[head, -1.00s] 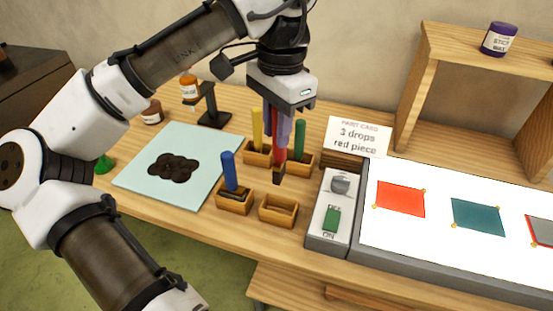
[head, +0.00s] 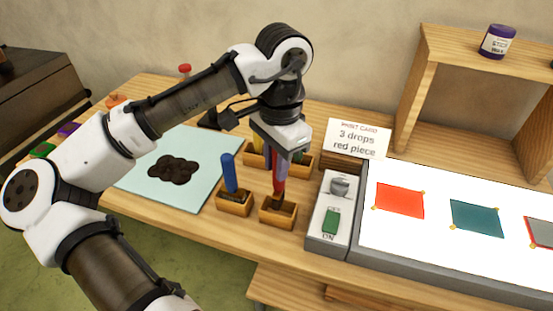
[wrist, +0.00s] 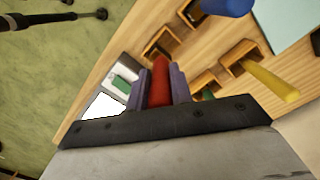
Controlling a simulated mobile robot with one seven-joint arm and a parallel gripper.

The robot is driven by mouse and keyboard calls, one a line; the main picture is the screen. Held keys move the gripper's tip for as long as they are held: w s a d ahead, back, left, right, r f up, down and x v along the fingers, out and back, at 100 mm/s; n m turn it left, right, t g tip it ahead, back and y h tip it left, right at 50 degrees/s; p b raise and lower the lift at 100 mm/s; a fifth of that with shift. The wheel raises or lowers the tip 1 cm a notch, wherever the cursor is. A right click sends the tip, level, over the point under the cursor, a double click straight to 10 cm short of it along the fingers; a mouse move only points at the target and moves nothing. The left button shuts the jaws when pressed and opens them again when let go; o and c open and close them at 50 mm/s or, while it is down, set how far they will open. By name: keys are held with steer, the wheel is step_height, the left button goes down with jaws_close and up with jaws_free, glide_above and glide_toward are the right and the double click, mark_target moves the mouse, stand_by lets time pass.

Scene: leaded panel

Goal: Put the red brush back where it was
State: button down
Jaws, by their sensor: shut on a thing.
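The red brush (head: 279,180) is upright in my gripper (head: 279,165). Its dark lower end is inside the front right wooden holder (head: 265,217), which held nothing a second ago. I cannot tell whether the tip touches the holder's bottom. In the wrist view the red handle (wrist: 160,82) is clamped between the two purple-grey fingers, and my gripper (wrist: 160,85) is shut on it.
A blue brush (head: 229,172) stands in the holder to the left (head: 233,208). Two holders behind are partly hidden by my gripper; a yellow brush (wrist: 270,80) shows in the wrist view. The switch box (head: 313,238) is close on the right. A pale mat (head: 135,180) lies left.

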steer(key=shift+f, duration=0.45)
steer(key=c, duration=1.2)
jaws_free()
steer(key=shift+c, duration=0.2)
steer(key=r, duration=1.3)
steer(key=shift+w+d+r, duration=0.1)
steer(key=shift+w+d, duration=0.05)
steer(key=shift+d, duration=0.15)
